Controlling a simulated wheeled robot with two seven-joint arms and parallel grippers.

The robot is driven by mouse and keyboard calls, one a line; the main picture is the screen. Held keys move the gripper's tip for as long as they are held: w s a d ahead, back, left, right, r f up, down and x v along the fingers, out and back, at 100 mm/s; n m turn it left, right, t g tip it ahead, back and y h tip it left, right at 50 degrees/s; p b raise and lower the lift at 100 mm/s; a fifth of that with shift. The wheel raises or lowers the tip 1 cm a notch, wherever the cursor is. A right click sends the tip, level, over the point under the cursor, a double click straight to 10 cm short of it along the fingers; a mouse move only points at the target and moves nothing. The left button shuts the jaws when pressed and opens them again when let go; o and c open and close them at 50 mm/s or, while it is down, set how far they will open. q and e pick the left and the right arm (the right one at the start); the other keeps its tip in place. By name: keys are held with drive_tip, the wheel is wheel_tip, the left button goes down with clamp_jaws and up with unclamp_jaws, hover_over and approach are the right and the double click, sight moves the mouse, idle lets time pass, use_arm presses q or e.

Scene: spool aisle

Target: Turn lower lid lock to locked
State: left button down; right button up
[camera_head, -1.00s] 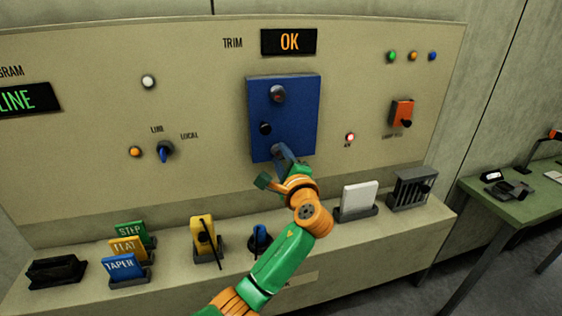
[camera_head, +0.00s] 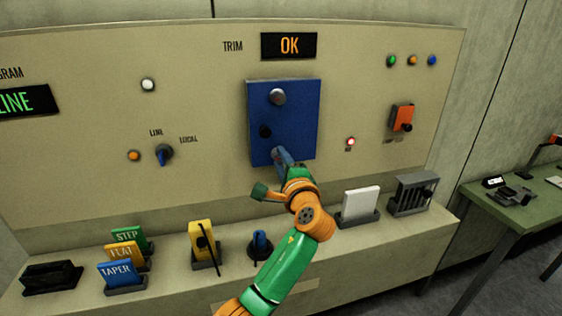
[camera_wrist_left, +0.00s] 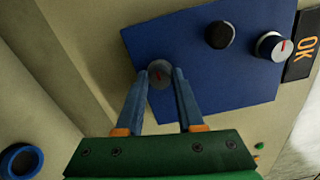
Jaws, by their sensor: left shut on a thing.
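A blue lid (camera_head: 300,125) is on the beige panel, and it also shows in the wrist view (camera_wrist_left: 245,80). The lower lid lock (camera_wrist_left: 160,74) is a round grey knob with a red mark, near the lid's bottom edge. My left gripper (camera_wrist_left: 163,78) is shut on this knob, with one finger on each side. In the head view my left gripper (camera_head: 281,157) hides the lower lock. The upper lid lock (camera_head: 278,97) is a similar grey knob, seen with a red mark in the wrist view (camera_wrist_left: 273,46). My right gripper is not in view.
A black knob (camera_head: 265,131) stands out on the lid between the locks. An orange switch box (camera_head: 402,117) is to the right and a blue selector (camera_head: 164,154) to the left. Below, a ledge holds tags, a yellow block (camera_head: 203,242) and a white card (camera_head: 360,205).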

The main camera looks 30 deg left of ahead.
use_arm(q)
drive_tip(key=c, duration=0.5)
unclamp_jaws()
drive_tip(key=b+v, duration=0.2)
drive_tip(key=v, duration=0.5)
